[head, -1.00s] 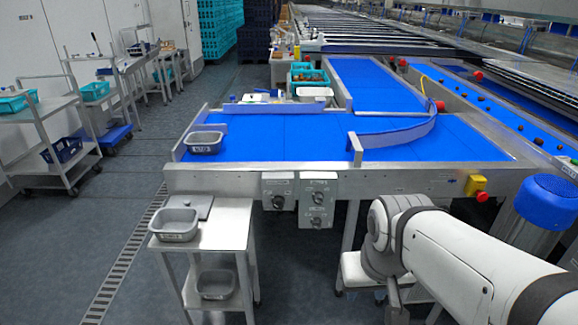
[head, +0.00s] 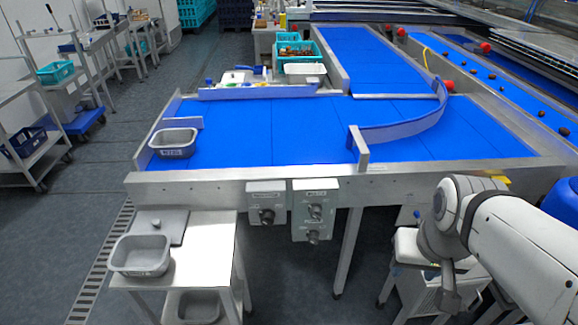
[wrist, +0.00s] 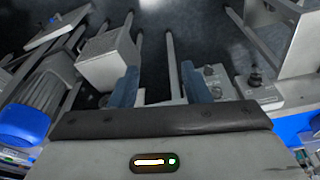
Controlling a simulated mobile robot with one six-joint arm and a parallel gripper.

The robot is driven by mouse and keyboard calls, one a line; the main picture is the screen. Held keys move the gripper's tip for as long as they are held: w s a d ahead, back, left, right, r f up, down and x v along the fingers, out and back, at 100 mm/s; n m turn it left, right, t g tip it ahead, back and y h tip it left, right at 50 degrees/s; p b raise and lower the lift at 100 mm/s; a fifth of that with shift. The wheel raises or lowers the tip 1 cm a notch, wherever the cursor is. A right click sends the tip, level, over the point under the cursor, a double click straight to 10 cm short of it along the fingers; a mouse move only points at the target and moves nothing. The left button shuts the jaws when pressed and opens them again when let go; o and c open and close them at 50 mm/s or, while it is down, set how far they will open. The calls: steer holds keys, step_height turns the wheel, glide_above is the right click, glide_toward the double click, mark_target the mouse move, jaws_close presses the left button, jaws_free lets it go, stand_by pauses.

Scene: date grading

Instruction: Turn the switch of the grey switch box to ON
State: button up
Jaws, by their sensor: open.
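Two grey switch boxes hang on the front rail of the blue-belted table. The left box (head: 266,202) has one dark knob. The right box (head: 314,210) has two knobs, one above the other. Their labels are too small to read, and I cannot tell the knob settings. In the wrist view the two-knob box (wrist: 212,82) is partly behind a finger, and the single-knob box (wrist: 259,91) is right of it. My gripper (wrist: 160,88) is open and empty, apart from both boxes. In the head view my arm is at the right, with the gripper low.
A steel side table (head: 205,250) with a grey tub (head: 141,255) stands at the left front. Another grey tub (head: 173,143) sits on the blue belt (head: 300,130). A white cabinet (head: 440,285) and table legs are near my arm. Floor shows below the boxes.

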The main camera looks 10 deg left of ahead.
steer(key=shift+o, duration=1.4)
steer(key=w+f+b, duration=0.1)
steer(key=w+f+n, duration=0.1)
steer(key=w+a+f+n+t+b, duration=0.1)
steer(key=shift+w+f+y+b, duration=0.1)
steer(key=shift+w+y+b, duration=0.2)
steer(key=shift+o, duration=0.3)
steer(key=w+a+f+n+b, duration=0.1)
steer(key=w, duration=0.1)
steer(key=w+a+f+n+t+b, duration=0.1)
steer(key=f, duration=0.1)
steer(key=shift+w+a+n+y+b, duration=0.3)
steer(key=shift+w+a+n, duration=0.1)
steer(key=n+t+y+b, duration=0.3)
steer(key=n+t+b, duration=1)
steer(key=n+b, duration=0.9)
glide_toward(267, 225)
steer(key=d+p+x, duration=0.1)
steer(key=x, duration=0.2)
steer(key=shift+n, duration=0.3)
steer(key=x, duration=0.3)
steer(key=a+b+x, duration=0.1)
steer(key=x, duration=0.2)
steer(key=shift+w+a, duration=0.1)
steer(key=shift+w, duration=0.2)
steer(key=shift+w+a+r, duration=0.1)
steer(key=shift+w, duration=0.15)
steer(key=shift+c, duration=0.5)
